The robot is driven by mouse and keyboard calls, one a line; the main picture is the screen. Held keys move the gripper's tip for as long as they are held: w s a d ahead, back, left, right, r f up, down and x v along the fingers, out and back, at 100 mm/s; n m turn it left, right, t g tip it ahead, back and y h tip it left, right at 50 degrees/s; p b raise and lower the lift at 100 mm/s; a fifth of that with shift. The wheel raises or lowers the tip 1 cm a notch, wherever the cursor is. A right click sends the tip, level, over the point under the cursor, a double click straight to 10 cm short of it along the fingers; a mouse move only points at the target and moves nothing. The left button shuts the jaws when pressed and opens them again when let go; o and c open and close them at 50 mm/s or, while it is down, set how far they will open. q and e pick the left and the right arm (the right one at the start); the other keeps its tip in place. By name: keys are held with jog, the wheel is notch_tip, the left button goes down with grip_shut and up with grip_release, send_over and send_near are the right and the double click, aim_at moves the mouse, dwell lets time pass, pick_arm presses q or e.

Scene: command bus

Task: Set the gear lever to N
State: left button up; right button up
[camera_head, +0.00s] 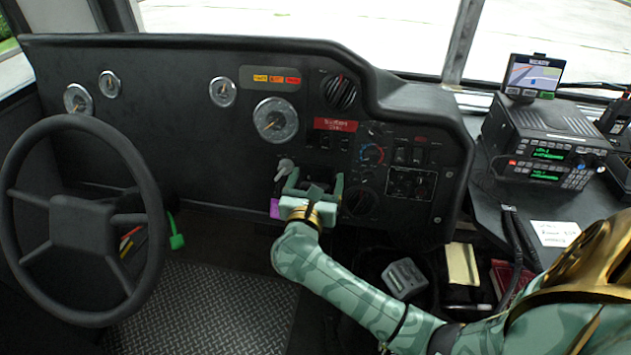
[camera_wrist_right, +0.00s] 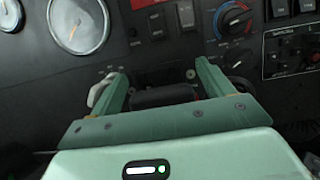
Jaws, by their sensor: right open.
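A pale grey lever knob (camera_head: 285,166) sticks out of the dash, just left of my right gripper (camera_head: 315,178). It looks like the gear lever, but its marks are too small to read, so I cannot tell its setting. In the right wrist view a pale grey piece (camera_wrist_right: 98,90), likely the same knob, shows outside the left finger and is partly hidden by it. My right gripper (camera_wrist_right: 162,76) is open, its two green fingers reaching toward a dark recess in the dash. No grip on the lever shows. My left gripper is out of view.
The steering wheel (camera_head: 82,222) stands at the left. Dials and knobs, including a heater knob (camera_head: 371,154), surround the gripper. A radio unit (camera_head: 545,145) sits on the right ledge. A green-handled item (camera_head: 176,232) is low between wheel and gripper. The ribbed floor (camera_head: 215,305) is clear.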

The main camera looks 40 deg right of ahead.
jog(key=shift+c, duration=0.3)
jog(key=c, duration=1.3)
jog(key=shift+w+d+r+p, duration=0.1)
jog(key=shift+d+r+p, duration=0.05)
jog(key=shift+r+p, duration=0.3)
jog(key=shift+w+d+r+p, duration=0.1)
jog(key=shift+r+p, duration=0.1)
jog(key=shift+r, duration=0.35)
jog(key=shift+f, duration=0.15)
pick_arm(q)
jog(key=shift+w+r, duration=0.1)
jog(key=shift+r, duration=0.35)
pick_arm(e)
jog(key=o, duration=1.4)
jog(key=shift+c, duration=0.2)
jog(key=shift+s+a, duration=0.1)
pick_arm(q)
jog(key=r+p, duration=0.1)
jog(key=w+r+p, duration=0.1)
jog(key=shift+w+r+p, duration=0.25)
jog(key=shift+p, duration=0.15)
pick_arm(e)
jog(key=v, duration=1.6)
